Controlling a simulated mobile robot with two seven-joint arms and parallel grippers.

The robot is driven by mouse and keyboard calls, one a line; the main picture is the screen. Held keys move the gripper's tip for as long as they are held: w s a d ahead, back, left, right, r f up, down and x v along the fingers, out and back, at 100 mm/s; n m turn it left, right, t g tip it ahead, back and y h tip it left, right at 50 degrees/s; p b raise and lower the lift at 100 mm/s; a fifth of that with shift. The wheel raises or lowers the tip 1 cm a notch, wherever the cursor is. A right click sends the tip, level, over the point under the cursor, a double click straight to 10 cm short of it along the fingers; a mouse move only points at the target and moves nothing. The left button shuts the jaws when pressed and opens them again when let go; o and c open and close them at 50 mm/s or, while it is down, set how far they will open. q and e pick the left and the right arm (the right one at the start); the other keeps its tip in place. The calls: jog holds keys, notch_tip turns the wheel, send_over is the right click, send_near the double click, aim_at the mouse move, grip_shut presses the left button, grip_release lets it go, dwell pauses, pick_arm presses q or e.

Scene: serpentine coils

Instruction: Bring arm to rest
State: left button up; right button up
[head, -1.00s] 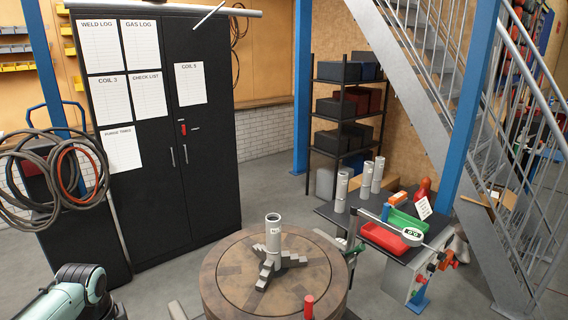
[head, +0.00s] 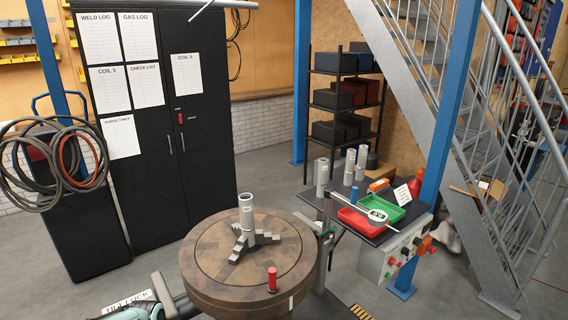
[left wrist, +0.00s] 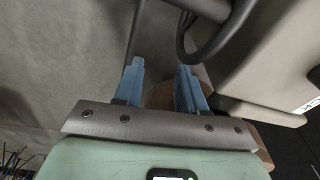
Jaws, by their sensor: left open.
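My left gripper (left wrist: 160,85) shows in the left wrist view with its two blue fingers apart, open and with nothing between them. A dark curved bar or hose, which I cannot identify, passes just beyond the fingertips. In the head view only part of my left arm (head: 140,312) shows at the bottom left edge, and its gripper is not visible there. My right arm and gripper are in neither view.
A bench (head: 310,203) with several tubes and trays stands at right. A black cabinet (head: 150,180) stands behind. Grey floor lies between.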

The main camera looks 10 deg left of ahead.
pick_arm(q)
jog(key=s+d+f+n+g+h, duration=0.1)
jog(key=s+d+f+n, duration=0.15)
jog(key=d+f, duration=0.4)
jog(key=s+d+f+n+h, duration=0.15)
jog(key=s+d+f, duration=0.25)
jog(key=f, duration=0.6)
jog(key=s+d+f+n, duration=0.3)
jog(key=s+d+f, duration=0.1)
jog(key=s, duration=0.4)
jog(key=s+d+f+n+g, duration=0.1)
jog(key=s+d+f+n, duration=0.3)
jog(key=s, duration=0.5)
notch_tip(320, 180, down, 2)
jog(key=shift+s+d+f+n+h, duration=0.25)
jog(key=shift+d+n+h, duration=0.1)
jog(key=shift+d, duration=0.45)
